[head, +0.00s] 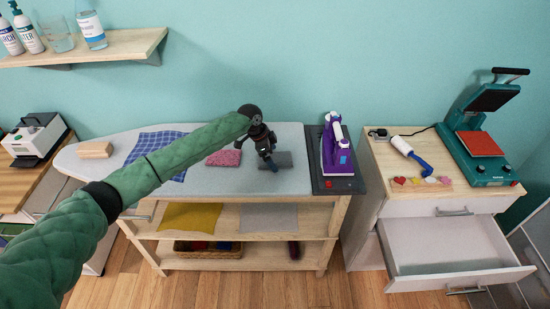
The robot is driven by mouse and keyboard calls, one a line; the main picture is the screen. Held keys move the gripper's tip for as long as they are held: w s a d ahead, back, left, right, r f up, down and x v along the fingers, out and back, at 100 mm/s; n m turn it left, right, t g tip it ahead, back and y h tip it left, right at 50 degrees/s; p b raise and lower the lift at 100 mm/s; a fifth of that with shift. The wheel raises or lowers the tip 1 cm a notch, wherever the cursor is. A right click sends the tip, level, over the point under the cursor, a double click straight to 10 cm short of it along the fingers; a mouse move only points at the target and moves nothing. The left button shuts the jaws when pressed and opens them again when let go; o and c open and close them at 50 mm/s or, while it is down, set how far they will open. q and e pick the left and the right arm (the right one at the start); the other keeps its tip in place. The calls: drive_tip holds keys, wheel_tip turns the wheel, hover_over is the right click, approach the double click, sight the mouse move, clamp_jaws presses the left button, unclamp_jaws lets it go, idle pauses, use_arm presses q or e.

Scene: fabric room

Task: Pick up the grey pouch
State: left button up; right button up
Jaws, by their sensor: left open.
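A small dark grey item, which looks like the grey pouch (285,159), lies flat on the grey ironing board (225,184), left of the iron. My left arm reaches across the board from the left. My left gripper (270,166) is open and points down over the left part of the pouch, hiding some of it. I cannot tell whether the fingertips touch it. My right gripper is out of view.
A pink cloth (223,158) lies just left of the gripper, and a blue checked cloth (152,146) farther left. A purple iron (337,155) stands on a dark rest (318,183) at right. An open drawer (450,243) juts out from the right cabinet.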

use_arm(q)
drive_tip(key=shift+f, duration=0.1)
drive_tip(key=c, duration=1)
